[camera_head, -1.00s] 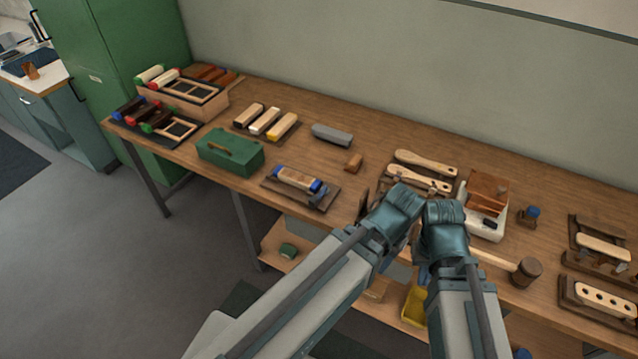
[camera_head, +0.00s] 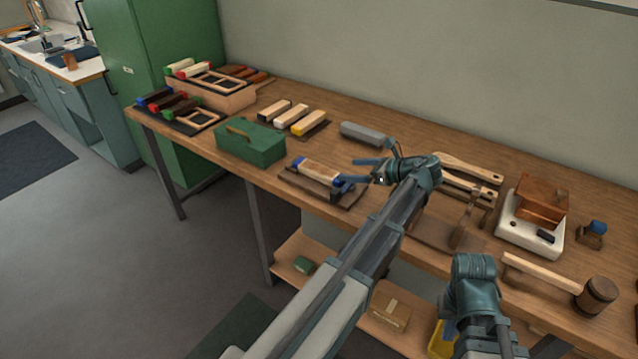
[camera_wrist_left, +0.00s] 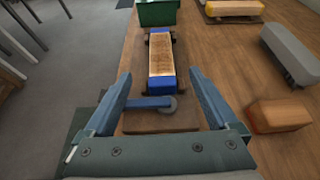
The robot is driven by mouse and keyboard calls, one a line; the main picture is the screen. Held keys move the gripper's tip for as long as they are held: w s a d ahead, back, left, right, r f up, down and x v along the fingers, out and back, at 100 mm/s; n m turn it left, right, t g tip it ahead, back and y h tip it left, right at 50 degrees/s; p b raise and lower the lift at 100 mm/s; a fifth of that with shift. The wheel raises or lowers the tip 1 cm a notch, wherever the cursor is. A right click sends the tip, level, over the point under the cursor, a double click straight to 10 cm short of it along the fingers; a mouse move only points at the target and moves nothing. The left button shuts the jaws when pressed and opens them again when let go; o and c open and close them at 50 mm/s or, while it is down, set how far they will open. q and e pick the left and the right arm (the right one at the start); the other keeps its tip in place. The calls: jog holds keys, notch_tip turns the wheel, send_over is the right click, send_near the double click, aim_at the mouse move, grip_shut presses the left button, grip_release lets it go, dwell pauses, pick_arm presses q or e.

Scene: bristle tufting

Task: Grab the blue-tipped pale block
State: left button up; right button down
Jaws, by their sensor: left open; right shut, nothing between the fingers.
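The pale block with blue ends (camera_head: 318,172) lies on a dark board (camera_head: 350,202) near the table's front edge. In the left wrist view the block (camera_wrist_left: 161,60) lies lengthwise ahead, beyond a blue-handled clamp (camera_wrist_left: 152,102). My left gripper (camera_head: 358,171) is open and empty, to the right of the block in the head view. In the left wrist view its fingers (camera_wrist_left: 158,78) point along the board toward the block, with the block beyond and between the tips. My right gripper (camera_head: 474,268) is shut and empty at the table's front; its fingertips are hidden.
A green box (camera_head: 250,144) stands left of the block. Blocks with white and yellow ends (camera_head: 293,116) lie behind it. A grey bar (camera_head: 365,134) and a small brown block (camera_wrist_left: 280,115) lie to the right. A mallet (camera_head: 596,296) lies at the right.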

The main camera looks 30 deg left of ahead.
pick_arm(q)
jog(key=shift+w+a, duration=0.15)
jog(key=shift+a, duration=0.05)
jog(key=b, duration=0.3)
send_near(318, 168)
jog(key=shift+x, duration=1.7)
jog(key=b+x, duration=0.2)
jog(key=x, duration=0.3)
jog(key=shift+f, duration=0.1)
grip_shut()
